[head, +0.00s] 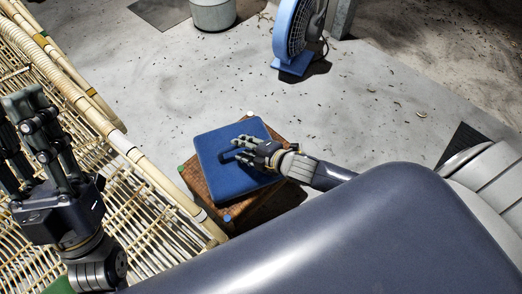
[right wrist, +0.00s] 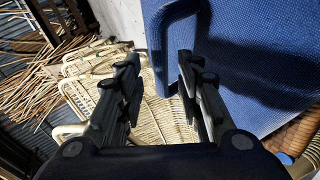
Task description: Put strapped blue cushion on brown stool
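The blue cushion (head: 236,165) lies flat on top of the brown woven stool (head: 207,194), with stool edges showing around it. A dark blue strap (right wrist: 176,18) loops off the cushion's face in the right wrist view, where the cushion (right wrist: 245,50) fills the upper right. My right gripper (head: 242,151) is over the cushion. In the right wrist view its fingers (right wrist: 160,85) stand apart, with the strap by the right-hand finger and nothing visibly clamped. My left gripper (head: 24,135) is over the rattan frame at left, fingers spread and empty.
A large rattan frame (head: 133,155) runs along the left, close beside the stool. A blue fan (head: 291,35) and a grey round container (head: 213,12) stand at the back. Open floor (head: 375,105) lies behind and right of the stool.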

